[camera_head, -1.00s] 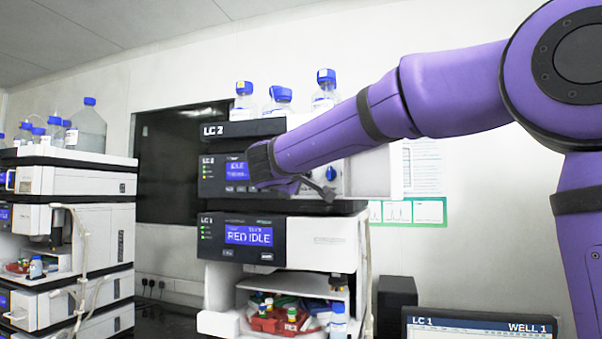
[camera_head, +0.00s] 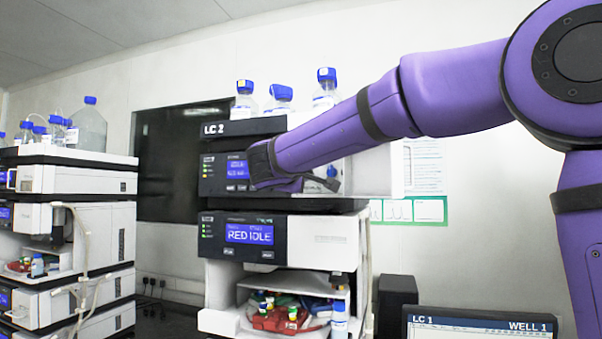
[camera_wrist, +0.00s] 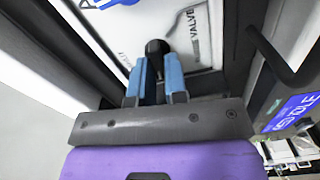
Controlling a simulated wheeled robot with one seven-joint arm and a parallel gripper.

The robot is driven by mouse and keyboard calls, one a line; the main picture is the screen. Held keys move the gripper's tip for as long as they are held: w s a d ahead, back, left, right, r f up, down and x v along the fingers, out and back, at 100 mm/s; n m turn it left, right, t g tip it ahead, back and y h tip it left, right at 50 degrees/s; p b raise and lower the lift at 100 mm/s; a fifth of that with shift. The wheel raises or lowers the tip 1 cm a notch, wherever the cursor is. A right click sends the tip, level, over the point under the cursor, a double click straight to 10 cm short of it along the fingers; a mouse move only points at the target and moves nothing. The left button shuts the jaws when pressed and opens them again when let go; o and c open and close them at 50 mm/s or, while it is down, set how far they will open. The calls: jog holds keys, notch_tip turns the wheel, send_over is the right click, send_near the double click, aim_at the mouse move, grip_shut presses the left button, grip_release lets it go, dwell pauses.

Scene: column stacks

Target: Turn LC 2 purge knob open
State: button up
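In the wrist view a black knob (camera_wrist: 157,47) stands on a white panel with the printed word VALVE beside it. My gripper (camera_wrist: 157,60) has its two blue fingers apart, one on each side of the knob. I cannot tell whether they touch it. In the head view the LC 2 unit (camera_head: 243,129) is the top part of the middle stack, with a lit blue screen (camera_head: 237,169). My forearm covers much of its front, and the black knob and fingertips cannot be made out there.
Bottles with blue caps (camera_head: 244,105) stand on top. Another stack (camera_head: 80,180) is at the left, and a monitor (camera_head: 480,322) is at lower right.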

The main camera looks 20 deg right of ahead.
jog(key=o, duration=0.3)
jog(key=v, duration=1.1)
jog(key=shift+w, duration=0.1)
